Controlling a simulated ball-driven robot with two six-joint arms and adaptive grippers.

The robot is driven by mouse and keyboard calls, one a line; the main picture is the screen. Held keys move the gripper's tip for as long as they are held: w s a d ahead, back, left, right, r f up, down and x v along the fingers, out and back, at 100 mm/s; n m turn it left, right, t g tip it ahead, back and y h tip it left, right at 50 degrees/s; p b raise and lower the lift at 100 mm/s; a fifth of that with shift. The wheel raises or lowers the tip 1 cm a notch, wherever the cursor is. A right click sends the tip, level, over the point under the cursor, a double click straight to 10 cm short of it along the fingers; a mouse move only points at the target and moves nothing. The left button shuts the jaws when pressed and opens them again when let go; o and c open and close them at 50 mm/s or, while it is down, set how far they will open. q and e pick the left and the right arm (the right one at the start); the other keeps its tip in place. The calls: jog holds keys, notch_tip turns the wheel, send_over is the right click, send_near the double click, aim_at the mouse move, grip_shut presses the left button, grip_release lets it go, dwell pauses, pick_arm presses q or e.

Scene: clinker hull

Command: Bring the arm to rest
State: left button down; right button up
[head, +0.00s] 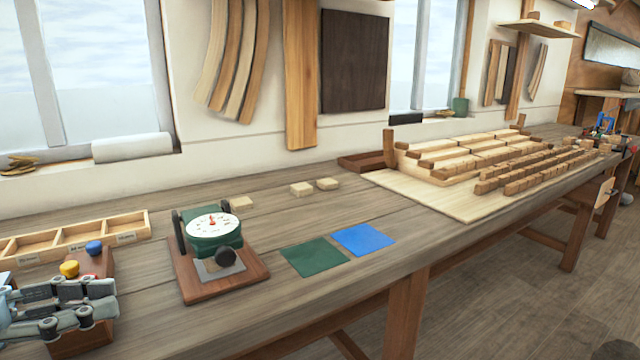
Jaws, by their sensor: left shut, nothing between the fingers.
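My left gripper (108,300) reaches in from the left at the bottom left corner. Its fingers are shut and I see nothing held in them. It is in front of a reddish-brown wooden block (92,264) with a blue knob (94,248), a yellow knob (69,268) and a partly hidden red piece. The gripper covers much of this block, and I cannot tell whether they touch. My right gripper is not in view.
A dial gauge (212,228) on a wooden base stands right of the gripper. A divided wooden tray (128,218) lies behind it. Green (315,257) and blue (363,239) squares lie mid-bench. A stepped plank model (470,158) stands farther right. The bench (300,310) front is clear.

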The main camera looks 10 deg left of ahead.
pick_arm(q)
jog(key=s+d+f+m+g+y, duration=0.1)
jog(key=s+d+f+g+y, duration=0.2)
jog(key=s+d+f+g, duration=0.6)
jog(key=s+a+f+n+t+y, duration=0.25)
jog(key=a+f+n+y, duration=0.25)
jog(key=a+n+y, duration=0.5)
jog(key=s+a+f+g+y+b, duration=0.1)
jog(key=s+f+b, duration=0.1)
jog(key=f, duration=1.2)
jog(key=s+f+b, duration=0.1)
jog(key=f+b, duration=0.1)
jog(key=f, duration=1.3)
jog(key=s+a+f+g+b, duration=0.1)
jog(key=s+f+b, duration=0.2)
jog(key=s+f, duration=1.5)
jog(key=shift+s+a+f+n, duration=0.2)
jog(key=shift+f+n, duration=0.1)
jog(key=shift+f, duration=0.25)
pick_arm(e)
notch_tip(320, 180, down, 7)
pick_arm(q)
jog(key=c, duration=2)
grip_release()
jog(key=shift+g, duration=0.35)
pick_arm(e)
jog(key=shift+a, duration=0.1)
